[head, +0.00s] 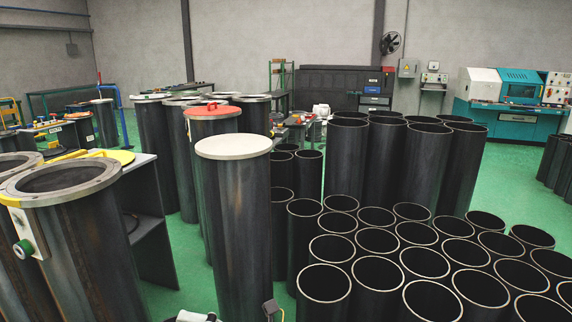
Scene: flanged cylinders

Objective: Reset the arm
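Neither of my grippers can be made out in the head view. A tall dark cylinder with a pale flat lid (233,147) stands upright in the centre. Behind it is a cylinder with a red lid (208,110). At the left, an open dark cylinder has a wide grey flange (62,181) on its rim. A white and yellow bracket with a green knob (24,249) sits on its side. Small grey and white parts (270,308) show at the bottom edge; I cannot tell what they belong to.
Several open dark pipes (377,272) stand close together at the right front, with taller pipes (412,160) behind. A dark shelf unit (150,222) stands left of centre. A teal and white machine (512,103) is at the back right. Green floor (190,262) shows between the groups.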

